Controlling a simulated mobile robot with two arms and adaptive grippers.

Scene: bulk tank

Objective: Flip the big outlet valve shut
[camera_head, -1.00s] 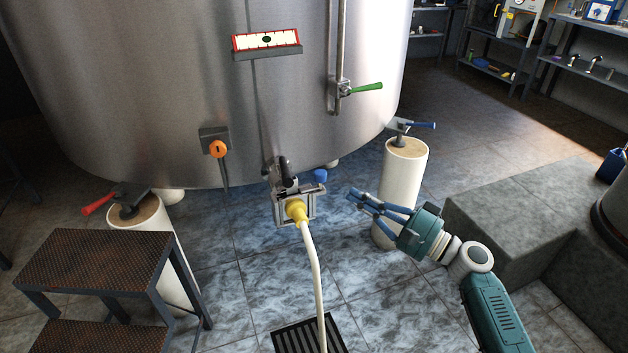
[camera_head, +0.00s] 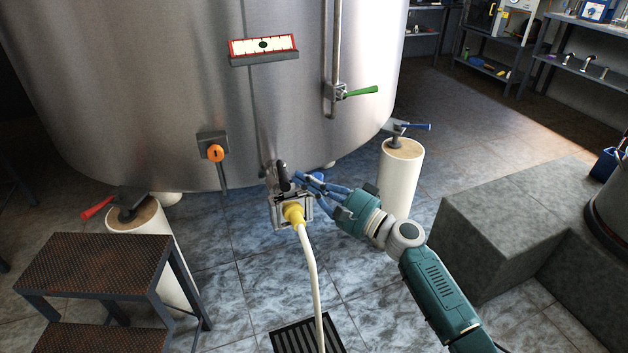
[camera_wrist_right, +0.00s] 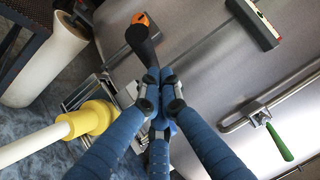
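The big outlet valve (camera_head: 284,178) sits low on the front of the steel tank. Its dark lever points up and toward me, leaning slightly left. In the right wrist view the black lever (camera_wrist_right: 144,44) lies just past my fingertips. My right gripper (camera_head: 308,180) is just right of the valve, fingers pointing left. In the wrist view its blue fingertips (camera_wrist_right: 162,82) meet, with nothing seen between them; I cannot tell if they touch the lever. A yellow coupling (camera_head: 293,214) with a white hose is fixed below the valve. My left gripper is out of view.
An orange-knobbed valve (camera_head: 215,153) is on the tank to the left, a green lever (camera_head: 361,92) to the right. White posts (camera_head: 400,180) stand on both sides. Steps (camera_head: 95,262) stand at front left, grey blocks (camera_head: 500,230) at right. Floor between is mostly clear.

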